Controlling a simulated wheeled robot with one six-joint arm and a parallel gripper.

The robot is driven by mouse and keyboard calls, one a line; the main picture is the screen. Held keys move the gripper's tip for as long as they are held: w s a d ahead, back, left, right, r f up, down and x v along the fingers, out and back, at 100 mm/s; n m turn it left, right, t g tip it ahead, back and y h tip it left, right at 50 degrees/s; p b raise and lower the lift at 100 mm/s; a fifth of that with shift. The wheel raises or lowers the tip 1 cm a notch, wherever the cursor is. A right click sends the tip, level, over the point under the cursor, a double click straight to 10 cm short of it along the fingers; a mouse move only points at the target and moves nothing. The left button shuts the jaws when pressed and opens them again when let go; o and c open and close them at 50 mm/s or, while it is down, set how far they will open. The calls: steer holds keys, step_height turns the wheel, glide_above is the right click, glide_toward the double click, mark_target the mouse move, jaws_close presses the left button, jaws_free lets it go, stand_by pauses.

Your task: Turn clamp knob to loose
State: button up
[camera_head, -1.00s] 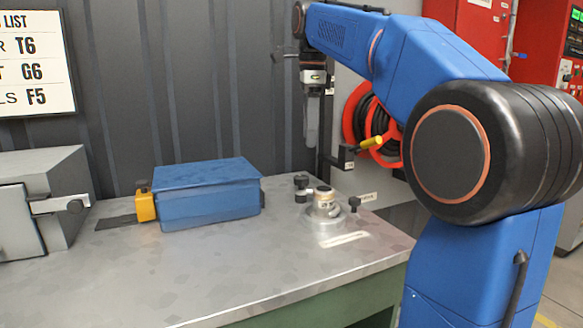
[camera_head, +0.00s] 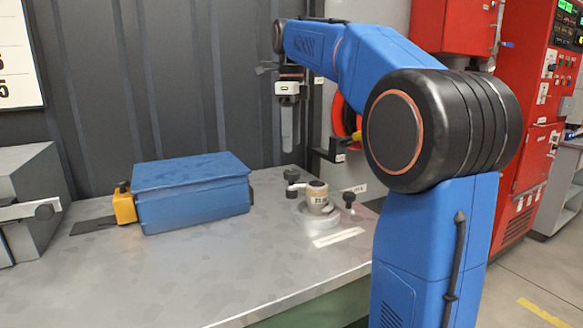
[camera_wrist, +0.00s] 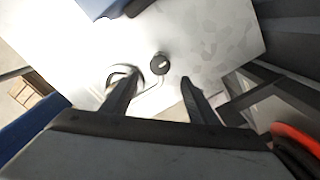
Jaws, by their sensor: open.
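A black knob (camera_head: 291,175) stands on the bench beside a short pale cylinder (camera_head: 317,192) on a round metal base. A second black knob (camera_head: 348,197) stands to the cylinder's right. I cannot read which one is the clamp knob. My gripper (camera_head: 287,145) points down above the bench, apart from the knobs. In the wrist view, the open, empty fingers (camera_wrist: 156,84) reach toward one black knob (camera_wrist: 161,63) with a white mark on top. It lies beyond and between the fingertips, and the cylinder (camera_wrist: 122,76) is partly behind the left finger.
A blue box (camera_head: 192,195) with a yellow block (camera_head: 123,206) stands left on the bench (camera_head: 200,270). A grey machine block (camera_head: 30,205) is at the far left. A red hose reel (camera_head: 343,118) and a dark bracket (camera_head: 330,152) are close right of my gripper.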

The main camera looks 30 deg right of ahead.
mark_target(292, 171)
step_height(292, 171, down, 9)
steer(key=shift+r, duration=0.2)
stand_by(0.3)
steer(key=c, duration=1)
